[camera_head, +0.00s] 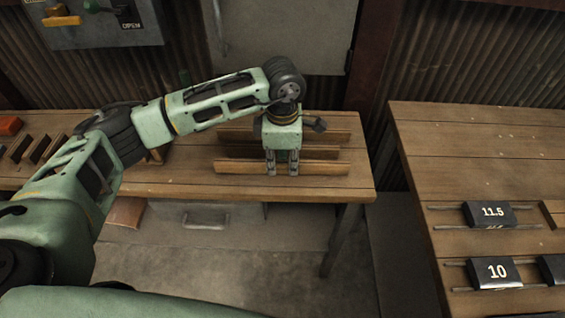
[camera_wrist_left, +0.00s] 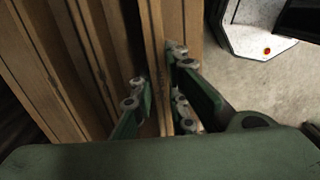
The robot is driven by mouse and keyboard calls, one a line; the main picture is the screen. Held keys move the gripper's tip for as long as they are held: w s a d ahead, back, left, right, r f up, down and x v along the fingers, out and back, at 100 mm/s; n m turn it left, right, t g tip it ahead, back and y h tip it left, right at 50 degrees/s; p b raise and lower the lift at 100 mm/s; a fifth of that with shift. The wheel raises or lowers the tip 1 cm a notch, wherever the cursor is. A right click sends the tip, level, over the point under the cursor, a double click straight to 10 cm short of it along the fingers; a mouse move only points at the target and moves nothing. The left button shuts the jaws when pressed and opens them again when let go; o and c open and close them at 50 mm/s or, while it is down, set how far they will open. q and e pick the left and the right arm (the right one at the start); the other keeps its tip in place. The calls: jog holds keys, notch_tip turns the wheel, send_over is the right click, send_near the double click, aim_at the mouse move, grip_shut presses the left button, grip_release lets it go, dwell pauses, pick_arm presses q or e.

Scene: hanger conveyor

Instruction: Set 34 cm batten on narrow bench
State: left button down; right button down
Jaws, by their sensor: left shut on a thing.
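Several wooden battens lie side by side on the left bench (camera_head: 352,184), running left to right in the head view. My left gripper (camera_head: 283,172) reaches down over them and is shut on the front batten (camera_head: 232,167), near its middle. In the left wrist view the gripper fingers (camera_wrist_left: 160,100) stand on both sides of this batten (camera_wrist_left: 155,45). A middle batten (camera_head: 236,151) and a back batten (camera_head: 235,134) lie behind it, partly hidden by the gripper. I cannot tell whether the held batten touches the bench. My right gripper is not in view.
A floor gap separates the benches. Small blocks (camera_head: 40,149) lie at the left bench's far left. A control box (camera_head: 100,25) hangs on the wall.

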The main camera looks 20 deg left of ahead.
aim_at(283, 162)
pick_arm(q)
jog(key=shift+f, duration=0.75)
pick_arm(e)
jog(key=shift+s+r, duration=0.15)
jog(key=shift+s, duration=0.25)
pick_arm(q)
jog(key=shift+f, duration=0.15)
jog(key=c, duration=1.7)
grip_release()
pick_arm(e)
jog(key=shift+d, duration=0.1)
